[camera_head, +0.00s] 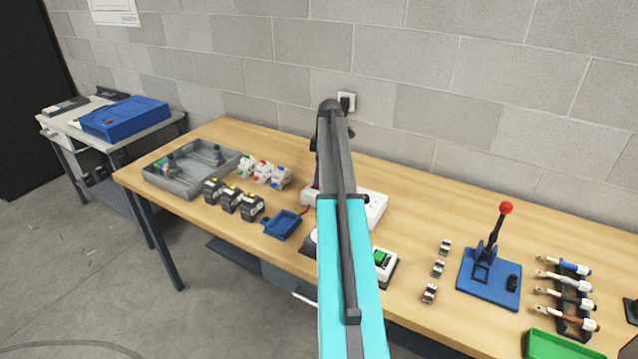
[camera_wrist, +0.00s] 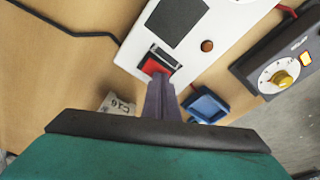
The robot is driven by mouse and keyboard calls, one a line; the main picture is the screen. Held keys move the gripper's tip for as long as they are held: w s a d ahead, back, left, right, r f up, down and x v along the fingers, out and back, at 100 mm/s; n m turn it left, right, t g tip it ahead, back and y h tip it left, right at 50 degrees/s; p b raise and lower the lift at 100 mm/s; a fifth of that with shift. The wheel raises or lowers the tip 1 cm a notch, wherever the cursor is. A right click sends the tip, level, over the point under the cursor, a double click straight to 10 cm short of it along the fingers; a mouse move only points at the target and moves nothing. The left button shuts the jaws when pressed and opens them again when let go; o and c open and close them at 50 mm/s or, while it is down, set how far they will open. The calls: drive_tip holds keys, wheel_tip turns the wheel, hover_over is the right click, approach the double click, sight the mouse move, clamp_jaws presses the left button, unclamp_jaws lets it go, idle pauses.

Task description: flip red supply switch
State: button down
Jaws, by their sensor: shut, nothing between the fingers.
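The white supply box (camera_wrist: 235,25) fills the upper middle of the wrist view. Its red switch (camera_wrist: 154,66) sits in a dark frame near the box's lower left edge. My gripper (camera_wrist: 161,82) is shut and empty, with its fingertips at the lower edge of the red switch and covering part of it. I cannot tell whether they touch it.
A dark dial unit (camera_wrist: 283,76) with a yellow knob stands right of the box. A blue tray (camera_wrist: 207,106) and a small white part marked C16 (camera_wrist: 117,105) lie nearby. In the head view, a green-button box (camera_head: 382,262) and a blue lever base (camera_head: 490,280) stand to the right.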

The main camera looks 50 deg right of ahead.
idle(0.4)
wheel_tip(320, 180, up, 7)
drive_tip(key=p, duration=0.3)
idle(0.8)
drive_tip(key=shift+f, duration=0.1)
idle(0.4)
